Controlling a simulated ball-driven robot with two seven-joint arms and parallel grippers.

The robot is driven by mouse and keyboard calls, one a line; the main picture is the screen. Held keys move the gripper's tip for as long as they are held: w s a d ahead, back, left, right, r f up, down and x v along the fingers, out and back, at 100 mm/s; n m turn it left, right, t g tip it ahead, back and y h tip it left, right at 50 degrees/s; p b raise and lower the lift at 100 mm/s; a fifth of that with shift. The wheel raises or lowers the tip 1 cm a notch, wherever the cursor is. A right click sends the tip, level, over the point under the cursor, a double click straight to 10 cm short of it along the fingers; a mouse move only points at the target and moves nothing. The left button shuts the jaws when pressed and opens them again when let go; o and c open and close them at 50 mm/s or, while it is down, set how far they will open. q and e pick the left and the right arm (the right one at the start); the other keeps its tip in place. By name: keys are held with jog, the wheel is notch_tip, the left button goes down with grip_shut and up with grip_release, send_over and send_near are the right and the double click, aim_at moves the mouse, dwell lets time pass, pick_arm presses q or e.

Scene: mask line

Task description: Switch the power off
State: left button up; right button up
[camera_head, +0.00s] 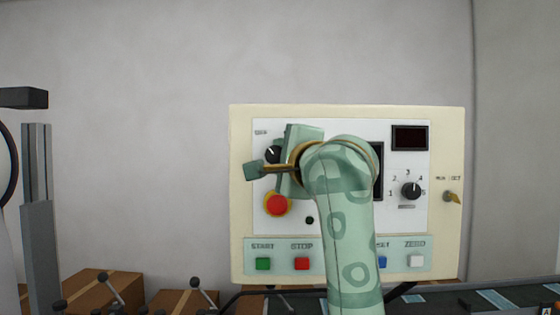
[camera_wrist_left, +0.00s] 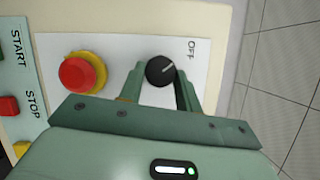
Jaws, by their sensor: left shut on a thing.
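The control panel (camera_head: 345,112) hangs on the wall ahead, with a cream frame and a white face. Its black round power knob (camera_head: 272,154) is at the upper left of the face. In the left wrist view the knob (camera_wrist_left: 160,71) has a white pointer line slanting up and right, roughly toward the printed word OFF (camera_wrist_left: 191,49). My left gripper (camera_head: 274,162) is at the knob; its two green fingers (camera_wrist_left: 159,80) stand on either side, shut on it. The wrist and forearm hide the panel's middle. My right gripper is not in view.
A red emergency button (camera_head: 277,205) on a yellow ring sits just below the knob. Green START (camera_head: 263,264) and red STOP (camera_head: 302,264) buttons are lower. A numbered dial (camera_head: 411,191) and yellow switch (camera_head: 452,197) are at right. Cardboard boxes (camera_head: 102,291) stand lower left.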

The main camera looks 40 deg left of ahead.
pick_arm(q)
jog(key=shift+r, duration=0.1)
dwell(0.4)
jog(key=o, duration=1)
jog(key=shift+w, duration=0.2)
jog(key=b+v, duration=0.2)
jog(key=v, duration=1.4)
jog(key=shift+b, duration=0.4)
jog(key=shift+d, duration=0.15)
